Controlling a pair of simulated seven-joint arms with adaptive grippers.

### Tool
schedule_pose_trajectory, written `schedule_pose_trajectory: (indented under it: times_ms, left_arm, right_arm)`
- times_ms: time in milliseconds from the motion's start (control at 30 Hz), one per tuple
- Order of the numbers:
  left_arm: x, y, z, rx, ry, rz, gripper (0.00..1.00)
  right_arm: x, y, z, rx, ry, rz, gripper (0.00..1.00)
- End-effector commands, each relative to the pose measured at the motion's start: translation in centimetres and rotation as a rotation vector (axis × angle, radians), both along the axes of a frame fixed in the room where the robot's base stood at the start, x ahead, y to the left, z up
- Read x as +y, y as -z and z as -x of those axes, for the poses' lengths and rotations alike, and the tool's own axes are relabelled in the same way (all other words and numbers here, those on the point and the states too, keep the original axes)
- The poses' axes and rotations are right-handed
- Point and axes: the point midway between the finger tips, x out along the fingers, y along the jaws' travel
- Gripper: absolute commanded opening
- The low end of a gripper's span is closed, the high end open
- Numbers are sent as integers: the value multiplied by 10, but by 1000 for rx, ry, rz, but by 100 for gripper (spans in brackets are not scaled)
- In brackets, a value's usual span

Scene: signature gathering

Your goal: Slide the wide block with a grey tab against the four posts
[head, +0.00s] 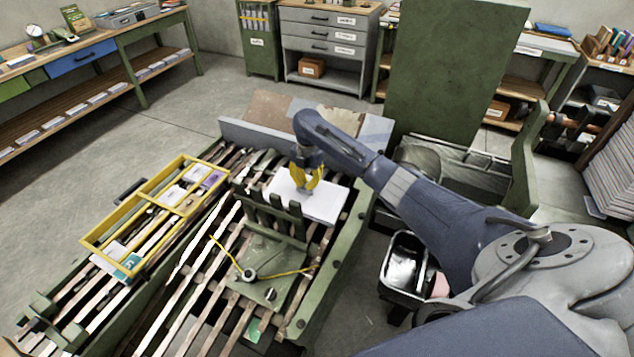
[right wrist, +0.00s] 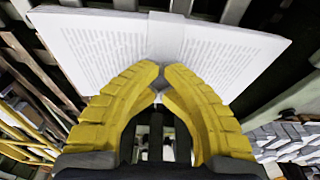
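The wide block (head: 325,206) is white and lies flat on the slatted bench behind the dark green posts (head: 276,203). The posts overlap its near edge in the head view, so I cannot tell if they touch it. In the right wrist view the block (right wrist: 100,48) shows printed text and a grey tab (right wrist: 166,34) across its middle. My right gripper (head: 307,186) is over the block, pointing down. Its yellow fingertips (right wrist: 162,72) come together at the tab and look shut on it. My left gripper is not in view.
A yellow divided tray (head: 150,192) with papers stands left of the posts. A green plate (head: 262,262) with a knob and yellow cord lies in front of them. A grey and brown panel (head: 270,112) stands behind the block. A black bin (head: 405,262) is at right.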

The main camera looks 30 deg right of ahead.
Motion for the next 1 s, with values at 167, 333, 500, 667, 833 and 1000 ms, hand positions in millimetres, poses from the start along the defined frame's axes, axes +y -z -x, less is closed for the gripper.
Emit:
schedule_pose_trajectory:
  times_ms: [167, 333, 500, 667, 833, 1000]
  left_arm:
    - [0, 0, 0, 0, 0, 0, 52]
    - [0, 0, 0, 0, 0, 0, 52]
    - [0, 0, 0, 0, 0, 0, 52]
    - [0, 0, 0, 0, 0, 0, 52]
    - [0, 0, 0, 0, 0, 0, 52]
    - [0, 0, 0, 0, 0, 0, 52]
  right_arm:
    - [7, 8, 8, 12, -3, 1, 0]
    - [12, 9, 11, 11, -3, 2, 0]
    - [17, 10, 14, 11, -2, 2, 0]
    - [23, 11, 18, 12, -4, 1, 0]
    - [28, 12, 21, 13, -3, 2, 0]
    - [33, 13, 24, 12, -4, 1, 0]
